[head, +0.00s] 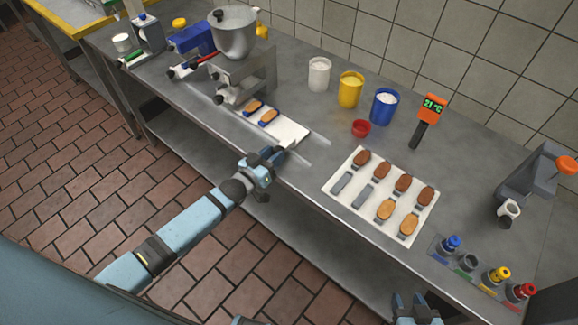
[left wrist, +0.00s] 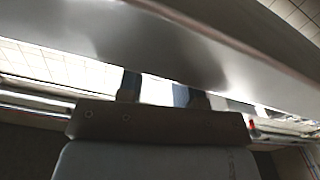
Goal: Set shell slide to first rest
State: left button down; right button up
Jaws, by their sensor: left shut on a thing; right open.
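The shell slide (head: 290,130) is a white plate on the counter, in front of the steel stand with the mixing bowl. Two brown shells (head: 268,116) sit in blue holders at its left end, close to the stand. My left gripper (head: 278,154) is shut at the slide's front edge; the exact grip is hard to make out. In the left wrist view my fingers (left wrist: 160,90) reach up to a pale part, under a large blurred grey surface. My right gripper (head: 416,308) is open and empty at the bottom of the head view, below the counter's front edge.
A white tray (head: 333,187) with several shells in grey holders lies right of the slide. Coloured bottles (head: 497,275) stand at the front right.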

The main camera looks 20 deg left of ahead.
aim_at(254, 149)
pick_arm(q)
jog(key=w+a, duration=0.1)
jog(key=a, duration=0.4)
jog(key=w+a+b, duration=0.1)
jog(key=a, duration=0.1)
jog(key=shift+w+a, duration=0.2)
jog(key=shift+w, duration=0.15)
jog(key=c, duration=0.8)
grip_release()
jog(key=b+v, duration=0.1)
jog(key=v, duration=1.3)
jog(key=shift+d, duration=0.1)
